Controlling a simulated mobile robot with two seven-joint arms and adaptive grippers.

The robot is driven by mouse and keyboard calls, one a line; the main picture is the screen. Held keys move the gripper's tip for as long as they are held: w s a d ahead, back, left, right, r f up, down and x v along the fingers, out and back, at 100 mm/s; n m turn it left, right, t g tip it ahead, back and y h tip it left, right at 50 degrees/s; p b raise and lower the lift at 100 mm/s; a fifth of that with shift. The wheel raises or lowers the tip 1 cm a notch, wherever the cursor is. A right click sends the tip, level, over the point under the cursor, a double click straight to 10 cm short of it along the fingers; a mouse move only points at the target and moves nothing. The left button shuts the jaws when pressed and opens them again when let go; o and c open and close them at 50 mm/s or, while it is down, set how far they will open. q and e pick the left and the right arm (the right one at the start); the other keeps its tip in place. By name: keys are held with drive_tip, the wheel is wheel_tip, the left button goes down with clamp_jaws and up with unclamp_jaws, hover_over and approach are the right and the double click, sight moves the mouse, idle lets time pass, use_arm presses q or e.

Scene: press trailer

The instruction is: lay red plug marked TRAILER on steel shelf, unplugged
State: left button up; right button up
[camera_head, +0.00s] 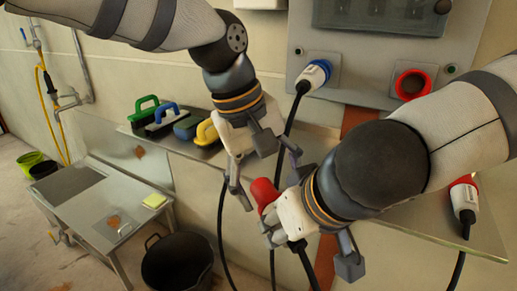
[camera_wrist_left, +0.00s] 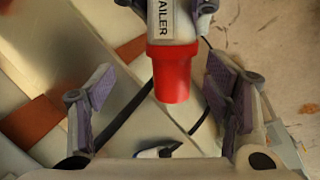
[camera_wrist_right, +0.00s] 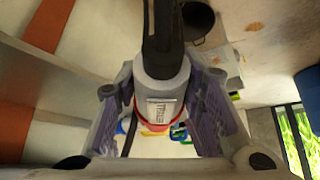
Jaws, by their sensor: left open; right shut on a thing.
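The red plug marked TRAILER (camera_head: 264,191) is in my right gripper (camera_head: 270,225), in front of the steel shelf (camera_head: 488,238). Its white labelled body (camera_wrist_right: 162,82) is between the right fingers, its black cable towards the camera in the right wrist view. My left gripper (camera_head: 265,178) is open by the plug's red end. In the left wrist view, the red end (camera_wrist_left: 172,75) and part of the label show between the spread left fingers, with gaps on both sides. The right hand hides part of the plug and shelf in the head view.
A second red-and-white plug (camera_head: 463,195) is at the shelf's right part. A blue plug (camera_head: 316,73) is in the wall panel beside an empty-looking red socket (camera_head: 412,84). A black bucket (camera_head: 178,262) stands below.

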sight(273, 190)
use_arm(q)
drive_tip(key=shift+x, duration=1.55)
use_arm(e)
drive_tip(key=shift+r, duration=0.1)
